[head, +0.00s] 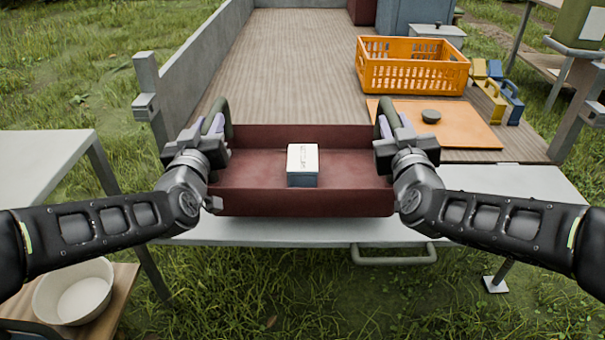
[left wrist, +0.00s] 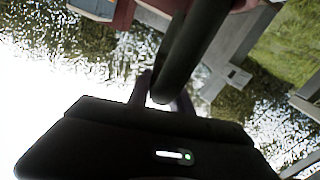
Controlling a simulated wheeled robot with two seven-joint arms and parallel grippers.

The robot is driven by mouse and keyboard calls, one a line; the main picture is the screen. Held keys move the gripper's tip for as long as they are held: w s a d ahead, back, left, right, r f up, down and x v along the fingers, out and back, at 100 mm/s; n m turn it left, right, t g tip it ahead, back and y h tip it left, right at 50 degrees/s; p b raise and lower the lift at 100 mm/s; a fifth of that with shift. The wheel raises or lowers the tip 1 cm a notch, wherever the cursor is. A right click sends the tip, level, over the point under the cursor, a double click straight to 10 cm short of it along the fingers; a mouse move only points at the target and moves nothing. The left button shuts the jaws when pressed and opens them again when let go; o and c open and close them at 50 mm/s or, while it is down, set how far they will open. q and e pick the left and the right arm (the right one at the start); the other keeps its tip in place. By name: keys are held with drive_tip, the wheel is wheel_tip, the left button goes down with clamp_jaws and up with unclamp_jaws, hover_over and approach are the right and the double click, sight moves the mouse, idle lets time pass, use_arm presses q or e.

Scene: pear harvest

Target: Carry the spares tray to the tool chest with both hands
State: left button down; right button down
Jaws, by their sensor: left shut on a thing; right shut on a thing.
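The dark red spares tray (head: 302,203) is in front of me in the head view, level, at the near end of a wooden deck. A small white and blue-grey box (head: 303,166) stands in it. My left gripper (head: 214,128) is shut on the tray's left handle, a dark bar that also shows in the left wrist view (left wrist: 197,42). My right gripper (head: 388,124) is shut on the right handle (head: 386,106). I cannot tell whether the tray touches the grey surface below. Which thing is the tool chest is unclear; a blue-grey box (head: 408,14) stands at the far end, cut off.
An orange crate (head: 412,76), an orange board (head: 470,128) with a dark round thing (head: 431,116), and yellow and blue pieces stand at the right. A grey side wall (head: 205,72) bounds the deck's left. The middle deck (head: 290,70) is clear. A white bowl (head: 75,292) sits lower left.

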sight(208, 187)
use_arm(q)
drive_tip(key=shift+a+r, duration=0.1)
drive_tip(key=shift+r, duration=0.05)
use_arm(e)
drive_tip(key=shift+s+a, duration=0.1)
idle(0.6)
